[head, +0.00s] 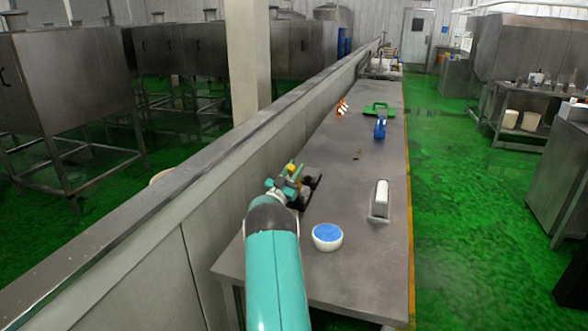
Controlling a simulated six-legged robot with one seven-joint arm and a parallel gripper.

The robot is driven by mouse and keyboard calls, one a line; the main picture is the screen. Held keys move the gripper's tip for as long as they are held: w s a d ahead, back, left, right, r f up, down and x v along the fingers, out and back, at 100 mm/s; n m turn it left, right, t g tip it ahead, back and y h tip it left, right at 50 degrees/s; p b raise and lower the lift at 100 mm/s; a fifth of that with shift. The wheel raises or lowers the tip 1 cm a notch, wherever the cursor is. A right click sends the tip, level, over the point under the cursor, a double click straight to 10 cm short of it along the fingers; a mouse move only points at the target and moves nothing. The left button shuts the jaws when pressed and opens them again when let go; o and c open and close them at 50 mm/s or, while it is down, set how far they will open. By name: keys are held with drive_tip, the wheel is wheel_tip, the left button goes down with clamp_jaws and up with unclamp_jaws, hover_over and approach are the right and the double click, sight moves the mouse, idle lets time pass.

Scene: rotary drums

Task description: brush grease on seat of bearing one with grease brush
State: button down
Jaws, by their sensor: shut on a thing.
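My gripper (285,185) is over the near left part of the long grey table (350,205), at the end of my teal arm. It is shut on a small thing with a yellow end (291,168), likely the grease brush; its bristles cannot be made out. A dark block (311,178), likely a bearing housing, stands right behind and beside the gripper, partly hidden by it. I cannot tell whether the brush touches its seat. A round white tub (327,237) with a blue top, perhaps the grease, stands to the right of my arm.
A grey holder with a white top (380,200) stands near the table's right edge. Farther back are a blue tool (380,128), a green tray (379,109) and an orange-and-white item (342,106). A low wall (220,170) runs along the left. The middle tabletop is mostly clear.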

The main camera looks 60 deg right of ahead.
drive_tip(key=shift+d, duration=0.1)
drive_tip(key=shift+w+d+f, duration=0.1)
drive_tip(key=shift+w+d, duration=0.1)
drive_tip(key=shift+d, duration=1)
drive_tip(key=shift+w+d, duration=0.2)
drive_tip(key=shift+d, duration=0.95)
drive_tip(key=c, duration=2.2)
unclamp_jaws()
drive_tip(key=shift+s+a+f, duration=0.1)
drive_tip(key=shift+s+a, duration=0.1)
drive_tip(key=shift+a, duration=1.05)
drive_tip(key=shift+s+a+f, duration=0.1)
drive_tip(key=shift+s+a, duration=0.05)
drive_tip(key=shift+a, duration=1.05)
drive_tip(key=shift+w+a+r, duration=0.15)
drive_tip(key=shift+w, duration=0.65)
drive_tip(key=shift+w+d, duration=0.2)
drive_tip(key=shift+d, duration=1.05)
drive_tip(key=shift+w+d, duration=0.15)
drive_tip(key=shift+d, duration=1.1)
drive_tip(key=shift+a, duration=0.1)
drive_tip(key=shift+s+a+f, duration=0.1)
drive_tip(key=shift+s+a, duration=0.1)
drive_tip(key=shift+a, duration=1)
drive_tip(key=shift+s+a+f, duration=0.1)
drive_tip(key=shift+s+a, duration=0.1)
drive_tip(key=shift+a, duration=1)
